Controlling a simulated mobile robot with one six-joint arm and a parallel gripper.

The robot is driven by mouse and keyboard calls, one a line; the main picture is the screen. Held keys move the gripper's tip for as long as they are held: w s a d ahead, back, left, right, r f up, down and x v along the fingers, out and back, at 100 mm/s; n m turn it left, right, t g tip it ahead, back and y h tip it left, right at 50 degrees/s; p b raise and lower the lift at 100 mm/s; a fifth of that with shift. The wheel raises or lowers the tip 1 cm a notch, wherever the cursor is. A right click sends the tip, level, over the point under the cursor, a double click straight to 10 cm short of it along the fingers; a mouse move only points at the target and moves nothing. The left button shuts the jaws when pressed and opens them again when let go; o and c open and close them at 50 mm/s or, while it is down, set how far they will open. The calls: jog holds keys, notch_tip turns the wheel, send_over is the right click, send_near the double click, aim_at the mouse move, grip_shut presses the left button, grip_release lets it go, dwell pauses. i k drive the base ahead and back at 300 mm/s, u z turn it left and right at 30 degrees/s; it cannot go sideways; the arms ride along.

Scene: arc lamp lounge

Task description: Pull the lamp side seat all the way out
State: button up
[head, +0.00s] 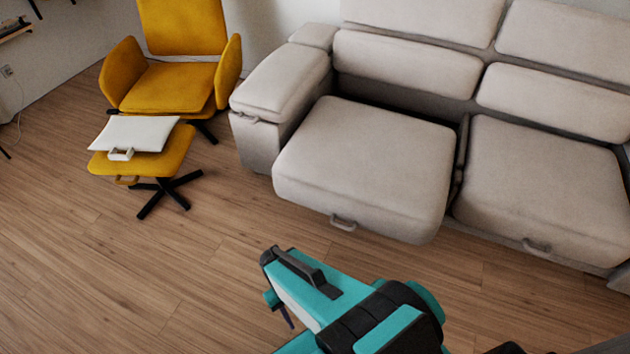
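A light grey sofa has two seats, each with a small grey pull handle low on its front. The left seat (365,160) juts forward past the armrest, with a dark gap behind it; its handle (343,223) faces the open floor. The right seat (545,185) sits farther back, and its handle (537,246) is also visible. No lamp is in view, so I cannot tell which seat is on the lamp side. My gripper (280,307) is above the floor in front of the left seat, apart from its handle. Its fingers are mostly hidden by my teal arm.
A mustard armchair (170,88) stands left of the sofa. Before it is a matching footstool (165,160) with a white cushion (140,132) on top and black splayed legs. The sofa's left armrest (280,80) has a handle too. Wood floor (130,265) is clear at the front left.

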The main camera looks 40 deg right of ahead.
aim_at(551, 193)
jog(key=u, duration=0.35)
jog(key=k, duration=0.2)
jog(key=z, duration=3.5)
jog(key=k, duration=0.2)
jog(key=z, duration=0.15)
